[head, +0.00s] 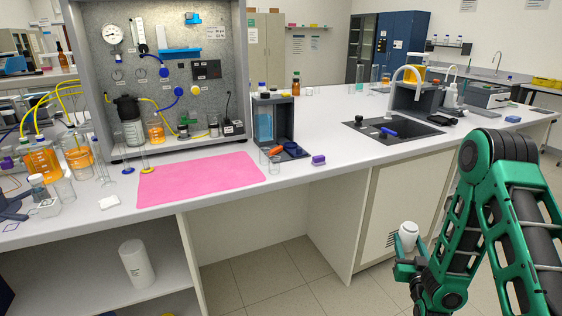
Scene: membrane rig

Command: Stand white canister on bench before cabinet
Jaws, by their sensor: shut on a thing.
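My gripper (408,252) is low at the right, in front of the under-bench cupboard doors and below the bench top. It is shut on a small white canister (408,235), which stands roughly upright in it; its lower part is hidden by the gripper. A larger white cylinder (137,263) stands slightly tilted in the picture on the open shelf under the bench at the left. The grey rig cabinet (190,28) with gauge and valves stands on the bench (300,185) at the left. A bare pink mat (200,178) lies before it.
Glassware and orange flasks (78,157) crowd the bench left of the mat. A dark stand with a bottle (272,122), an orange item and a purple block (318,160) are right of the mat. A black sink (392,130) lies further right. Bench room is clear between block and sink.

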